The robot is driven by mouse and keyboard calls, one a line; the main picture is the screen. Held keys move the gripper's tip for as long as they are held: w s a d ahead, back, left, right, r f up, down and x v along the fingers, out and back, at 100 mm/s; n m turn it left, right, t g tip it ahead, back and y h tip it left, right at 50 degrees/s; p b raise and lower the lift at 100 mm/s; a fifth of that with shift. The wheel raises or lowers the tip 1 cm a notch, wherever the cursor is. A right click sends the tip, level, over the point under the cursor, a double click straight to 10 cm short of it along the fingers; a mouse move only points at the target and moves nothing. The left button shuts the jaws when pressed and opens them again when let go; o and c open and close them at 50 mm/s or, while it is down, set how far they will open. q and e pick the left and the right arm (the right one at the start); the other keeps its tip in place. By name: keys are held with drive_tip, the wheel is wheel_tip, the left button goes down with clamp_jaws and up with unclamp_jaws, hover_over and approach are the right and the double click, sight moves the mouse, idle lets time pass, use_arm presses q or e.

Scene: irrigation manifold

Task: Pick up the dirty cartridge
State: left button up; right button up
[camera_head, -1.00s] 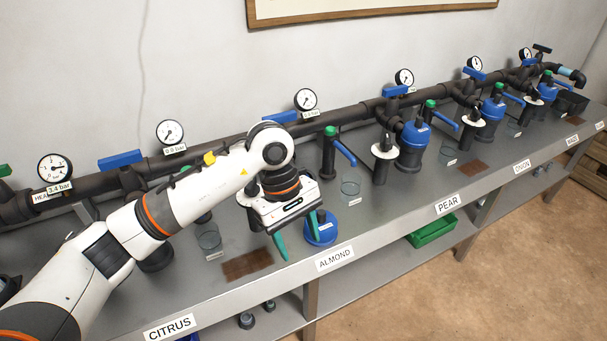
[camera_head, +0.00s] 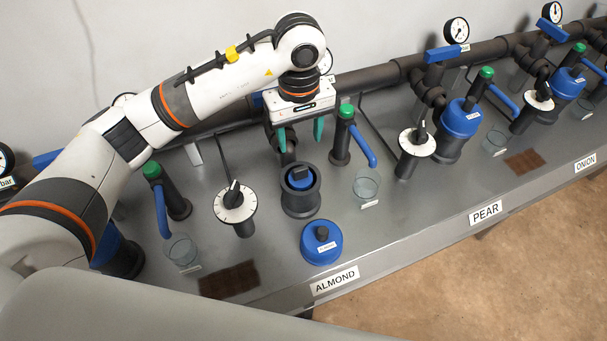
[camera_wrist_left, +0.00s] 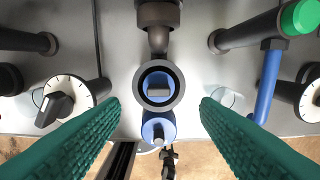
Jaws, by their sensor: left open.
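The cartridge (camera_head: 299,179) is blue with a dark raised handle on top. It sits inside the open dark filter housing (camera_head: 300,204) behind the ALMOND label, and both also show centred in the left wrist view, cartridge (camera_wrist_left: 158,88) and housing (camera_wrist_left: 158,105). I cannot make out dirt on it. My left gripper (camera_head: 301,137) has green fingers spread wide and empty. In the wrist view its fingers (camera_wrist_left: 160,104) lie on either side of the housing, apart from it. My right gripper is not in view.
A blue lid (camera_head: 321,243) lies on the bench in front of the housing. A white dial (camera_head: 235,202) stands left of it, a green-topped tap with blue lever (camera_head: 346,128) and a glass cup (camera_head: 367,184) to the right. A dark pipe runs behind.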

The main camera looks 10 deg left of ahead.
use_arm(q)
hover_over(300, 168)
wheel_tip(300, 168, down, 4)
drive_tip(key=shift+f+p, duration=0.1)
drive_tip(key=shift+p, duration=0.35)
drive_tip(key=shift+w+f, duration=0.1)
drive_tip(key=shift+f, duration=0.5)
drive_tip(key=f, duration=0.1)
drive_tip(key=f+p, duration=0.1)
drive_tip(key=f, duration=0.1)
drive_tip(key=f+p, duration=0.1)
drive_tip(key=shift+s+d+f, duration=0.1)
drive_tip(key=shift+s+f, duration=0.1)
drive_tip(key=shift+s, duration=0.05)
drive_tip(key=shift+w+f, duration=0.1)
drive_tip(key=shift+f, duration=0.15)
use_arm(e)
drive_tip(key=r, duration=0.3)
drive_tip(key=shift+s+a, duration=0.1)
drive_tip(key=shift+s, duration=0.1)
use_arm(q)
drive_tip(key=shift+c, duration=0.6)
clamp_jaws()
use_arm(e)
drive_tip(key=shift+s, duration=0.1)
